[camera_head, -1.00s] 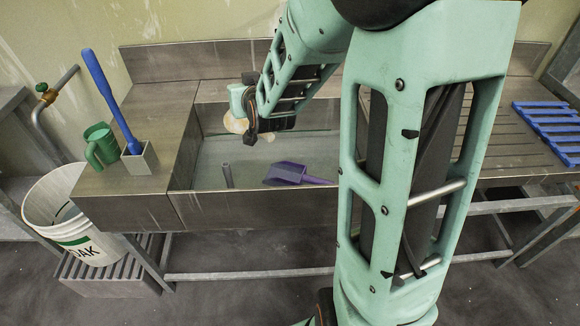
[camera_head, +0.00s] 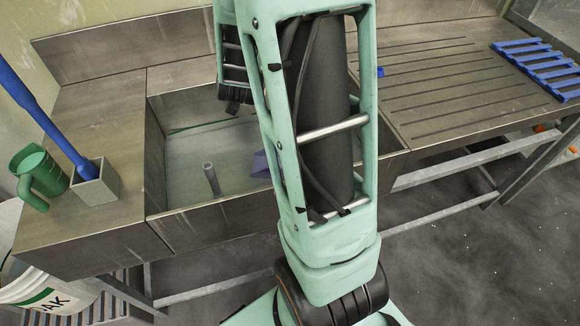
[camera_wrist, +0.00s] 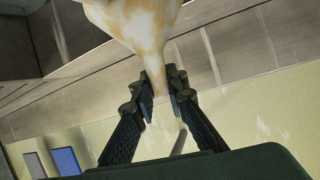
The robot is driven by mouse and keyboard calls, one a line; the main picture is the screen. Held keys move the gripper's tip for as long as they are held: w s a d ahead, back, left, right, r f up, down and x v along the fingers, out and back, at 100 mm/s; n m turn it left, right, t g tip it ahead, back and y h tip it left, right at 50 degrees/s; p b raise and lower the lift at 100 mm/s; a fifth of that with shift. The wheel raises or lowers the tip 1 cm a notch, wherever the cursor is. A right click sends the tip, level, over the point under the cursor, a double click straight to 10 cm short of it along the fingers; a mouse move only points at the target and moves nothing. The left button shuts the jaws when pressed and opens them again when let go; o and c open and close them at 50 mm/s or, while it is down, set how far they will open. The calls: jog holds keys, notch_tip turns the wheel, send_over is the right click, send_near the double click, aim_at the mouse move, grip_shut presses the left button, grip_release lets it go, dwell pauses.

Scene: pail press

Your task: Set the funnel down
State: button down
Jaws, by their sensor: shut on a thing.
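The funnel (camera_wrist: 135,22) is cream with orange-brown stains. It shows at the top of the wrist view, wide part up and narrow spout down. My gripper (camera_wrist: 160,88) is shut on its spout, with one dark finger on each side. The funnel's upper rim is cut off by the frame edge. In the head view my arm crosses the sink, and neither the funnel nor the gripper fingers can be made out there.
The steel sink (camera_head: 250,212) holds an upright grey pipe (camera_head: 211,178) and a partly hidden purple scoop (camera_head: 261,164). At left stand a green jug (camera_head: 40,178), a blue-handled brush (camera_head: 45,118) in a grey holder (camera_head: 97,186), and a white pail (camera_head: 45,290). A blue rack (camera_head: 540,68) lies right; much of the grooved drainboard (camera_head: 450,85) is clear.

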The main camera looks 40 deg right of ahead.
jog(key=s+d+f+m+g+h+b, duration=0.3)
jog(key=s+d+f, duration=0.25)
jog(key=d, duration=0.35)
jog(key=s+d+f+m+g+h+b, duration=0.2)
jog(key=s+d+f+m+h+b, duration=0.15)
jog(key=s+d, duration=0.35)
notch_tip(320, 180, down, 10)
jog(key=d+b, duration=0.1)
jog(key=b, duration=0.4)
jog(key=shift+w+d+y, duration=0.3)
jog(key=shift+d+y, duration=0.05)
jog(key=c, duration=2.4)
grip_release()
jog(key=shift+f+b, duration=0.15)
jog(key=shift+b, duration=0.2)
jog(key=o, duration=0.5)
jog(key=shift+c, duration=0.2)
